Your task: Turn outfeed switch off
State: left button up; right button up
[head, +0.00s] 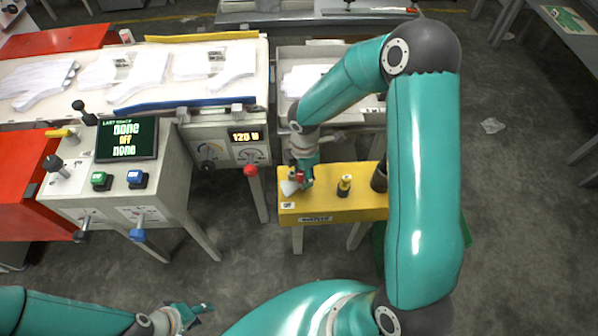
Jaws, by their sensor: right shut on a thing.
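A yellow outfeed box (330,208) stands right of centre, with a small label reading OFF near its left front corner. My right gripper (298,183) reaches down onto the box's left part. It is shut on the outfeed switch, which the fingers mostly hide, so I cannot tell its position. A pale piece (288,187) shows beside the fingertips. My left gripper (190,313) hangs low at the bottom left, away from the box. Its fingers are too small and angled to tell whether they are open.
A black and yellow knob (344,185) and a dark cylinder (379,178) stand on the box right of my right gripper. A grey console (125,185) with a screen, buttons and levers is at left.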

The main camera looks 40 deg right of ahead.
jog(key=shift+w+d+r+n, duration=0.15)
jog(key=shift+w+d+n, duration=0.1)
jog(key=shift+n, duration=0.25)
jog(key=o, duration=1)
jog(key=shift+o, duration=0.7)
jog(key=shift+s+a, duration=0.1)
notch_tip(320, 180, up, 12)
